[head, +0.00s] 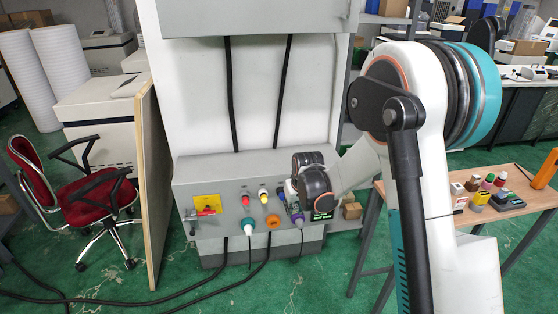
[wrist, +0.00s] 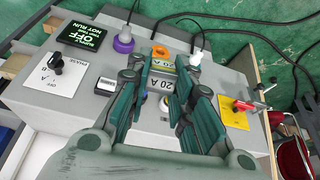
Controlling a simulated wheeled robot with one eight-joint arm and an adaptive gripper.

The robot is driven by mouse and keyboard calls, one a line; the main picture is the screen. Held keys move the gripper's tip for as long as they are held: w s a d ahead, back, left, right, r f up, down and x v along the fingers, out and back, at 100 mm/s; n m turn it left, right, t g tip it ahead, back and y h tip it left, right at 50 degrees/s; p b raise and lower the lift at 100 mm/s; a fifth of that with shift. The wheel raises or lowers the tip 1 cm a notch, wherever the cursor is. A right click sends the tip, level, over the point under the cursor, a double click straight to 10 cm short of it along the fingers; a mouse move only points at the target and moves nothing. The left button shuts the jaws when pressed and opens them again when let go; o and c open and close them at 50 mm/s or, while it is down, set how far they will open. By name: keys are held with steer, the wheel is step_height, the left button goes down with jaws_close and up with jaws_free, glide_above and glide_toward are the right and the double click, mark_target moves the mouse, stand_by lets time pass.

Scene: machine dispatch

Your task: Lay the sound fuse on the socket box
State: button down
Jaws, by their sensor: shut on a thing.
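The socket box (head: 222,225) is a grey console with a sloped face below the tall machine. In the wrist view its grey face (wrist: 50,108) spreads beneath my gripper (wrist: 162,108). In the head view my wrist at the right end of the box hides the fingers and the fuse.
A wooden table (head: 500,218) with small parts stands right. Cables cross the floor.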

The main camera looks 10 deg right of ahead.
steer(key=w+a+t+y+b, duration=0.15)
steer(key=w+t, duration=0.25)
steer(key=w, duration=0.5)
step_height(320, 180, up, 4)
steer(key=m+t+h+b, duration=0.1)
steer(key=t+h+b, duration=0.1)
steer(key=t+b, duration=0.5)
glide_above(287, 167)
steer(key=p, duration=0.2)
steer(key=shift+s+a+f+t+y, duration=0.1)
steer(key=shift+a+t+y, duration=0.05)
steer(key=shift+t, duration=0.45)
steer(key=shift+s+a+f+t+y, duration=0.1)
steer(key=shift+a+t, duration=0.05)
steer(key=shift+t, duration=0.45)
steer(key=shift+w+d+r, duration=0.2)
steer(key=shift+d+r, duration=0.05)
steer(key=shift+d, duration=0.1)
steer(key=shift+s+f+m+b, duration=0.1)
steer(key=shift+m+b, duration=0.2)
steer(key=shift+f+b, duration=0.45)
steer(key=shift+f, duration=1.4)
steer(key=shift+f, duration=0.2)
